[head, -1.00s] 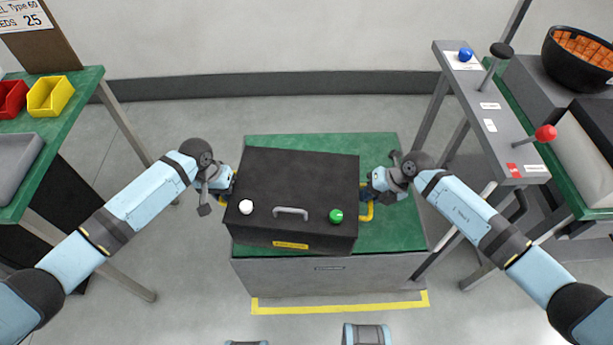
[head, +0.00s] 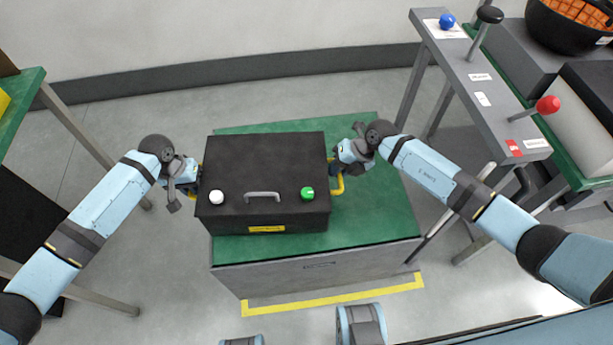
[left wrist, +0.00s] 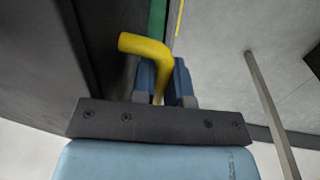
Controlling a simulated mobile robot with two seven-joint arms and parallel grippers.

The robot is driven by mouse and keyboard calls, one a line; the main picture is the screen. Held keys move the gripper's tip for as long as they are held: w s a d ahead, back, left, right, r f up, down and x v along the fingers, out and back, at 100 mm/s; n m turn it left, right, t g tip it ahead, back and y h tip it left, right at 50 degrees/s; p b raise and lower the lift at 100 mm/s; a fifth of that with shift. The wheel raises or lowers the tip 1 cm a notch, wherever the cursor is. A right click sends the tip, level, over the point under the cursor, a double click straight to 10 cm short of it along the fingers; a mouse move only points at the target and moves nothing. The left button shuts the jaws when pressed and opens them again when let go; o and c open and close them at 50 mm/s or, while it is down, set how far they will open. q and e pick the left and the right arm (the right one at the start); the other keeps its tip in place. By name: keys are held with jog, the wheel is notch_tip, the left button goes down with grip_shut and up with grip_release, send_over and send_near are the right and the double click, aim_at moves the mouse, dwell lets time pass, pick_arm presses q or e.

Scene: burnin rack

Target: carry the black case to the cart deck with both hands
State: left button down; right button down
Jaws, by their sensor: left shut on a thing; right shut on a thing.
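The black case (head: 265,165) is level, with a grey front handle, a white knob, a green knob and a yellow label. It is over the green top (head: 385,215) of a grey stand or cart, its left side slightly past the green edge. Whether it touches the top cannot be told. My left gripper (head: 195,188) is shut on the case's left yellow handle, which shows in the left wrist view (left wrist: 150,50) between blue fingers. My right gripper (head: 338,175) is shut on the right yellow handle (head: 338,187).
A grey panel (head: 480,95) with a blue knob, a red knob and levers stands at the right, beside a black bowl (head: 570,35). A green bench (head: 22,105) is at the left. Yellow tape (head: 340,296) marks the floor in front of the green-topped body.

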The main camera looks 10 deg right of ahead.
pick_arm(q)
jog(key=shift+f, duration=0.15)
pick_arm(e)
jog(key=shift+w+f, duration=0.1)
